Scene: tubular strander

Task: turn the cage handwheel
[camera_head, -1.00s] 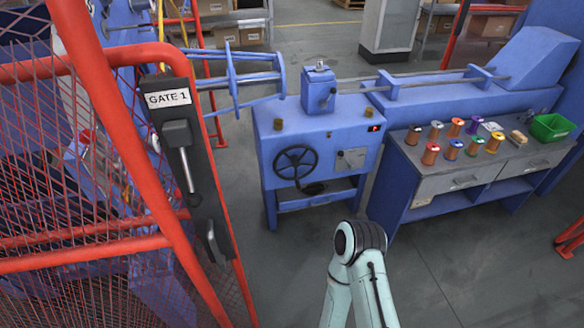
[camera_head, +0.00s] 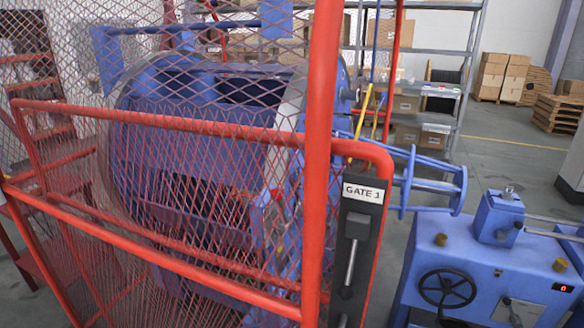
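A black spoked handwheel (camera_head: 447,288) is on the front of the blue machine cabinet (camera_head: 500,262) at the lower right. A dark crank handle shows partly below it at the picture's bottom edge. Left of it, the large blue strander cage (camera_head: 205,150) lies behind red mesh guarding. The red gate (camera_head: 318,170) carries a "GATE 1" label (camera_head: 363,193) and a dark latch plate with a lever handle (camera_head: 351,262). The gate looks closed. Neither of my grippers is in view.
The red mesh fence (camera_head: 190,130) stands between me and the cage. Shelving with boxes (camera_head: 430,110) stands behind. Stacked cartons (camera_head: 502,75) and pallets (camera_head: 558,112) are at the back right. Grey floor shows clear beyond the cabinet.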

